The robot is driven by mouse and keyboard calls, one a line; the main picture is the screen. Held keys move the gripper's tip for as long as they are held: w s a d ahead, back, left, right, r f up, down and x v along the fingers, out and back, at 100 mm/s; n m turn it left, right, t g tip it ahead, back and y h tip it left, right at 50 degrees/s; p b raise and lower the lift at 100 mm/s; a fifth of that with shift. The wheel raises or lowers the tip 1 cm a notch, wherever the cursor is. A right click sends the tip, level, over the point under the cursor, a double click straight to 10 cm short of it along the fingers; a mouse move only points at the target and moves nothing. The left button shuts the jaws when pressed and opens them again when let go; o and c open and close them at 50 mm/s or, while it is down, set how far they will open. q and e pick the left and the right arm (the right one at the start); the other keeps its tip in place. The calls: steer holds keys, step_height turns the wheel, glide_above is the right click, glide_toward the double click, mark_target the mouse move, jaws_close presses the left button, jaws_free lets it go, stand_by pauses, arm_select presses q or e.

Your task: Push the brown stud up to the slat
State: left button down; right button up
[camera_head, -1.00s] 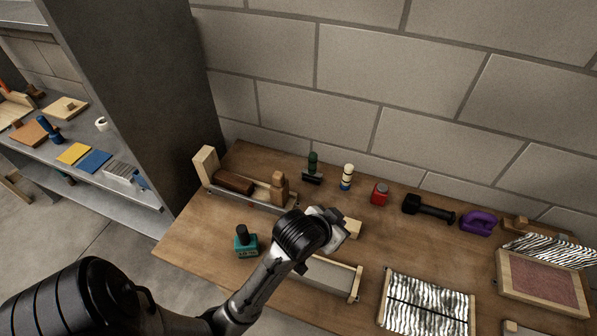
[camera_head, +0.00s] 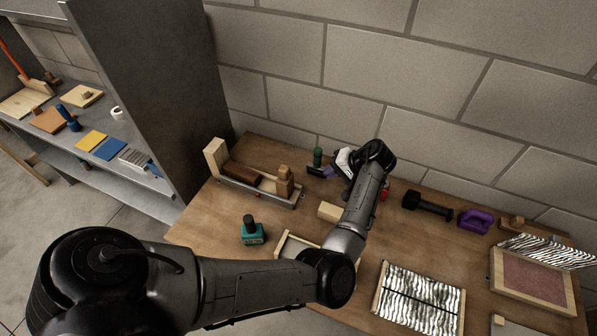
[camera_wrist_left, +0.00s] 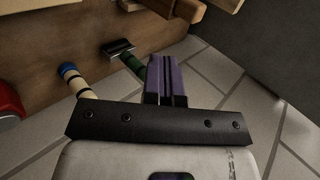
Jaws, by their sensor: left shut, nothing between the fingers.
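A dark brown block (camera_head: 243,176), which looks like the brown stud, lies in a long wooden fixture with a metal front edge (camera_head: 262,196) at the table's left back. A pale upright board (camera_head: 214,157) stands at the fixture's left end. A pale strip lies behind the block; I cannot tell which pale piece is the slat. A tan upright block (camera_head: 285,183) stands at the right end. My left gripper (camera_head: 329,171) is right of the fixture, apart from it, close to a green-handled tool (camera_head: 318,156). Its purple fingers (camera_wrist_left: 166,78) are shut and empty.
A black dumbbell (camera_head: 427,204) and a purple object (camera_head: 474,221) are to the right. The block wall runs close behind. A blue-and-cream striped object (camera_wrist_left: 76,80) is near the gripper.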

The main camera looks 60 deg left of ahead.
mark_target(289, 174)
arm_select(q)
steer(key=x, duration=0.4)
steer(key=s+r+x, duration=0.1)
steer(key=x, duration=0.2)
steer(key=a+p+x, duration=0.1)
steer(key=x, duration=0.3)
steer(key=shift+s+a+r, duration=0.1)
steer(key=shift+s+a, duration=0.1)
steer(key=shift+s, duration=0.1)
steer(key=shift+s+a, duration=0.5)
steer(key=shift+a, duration=0.25)
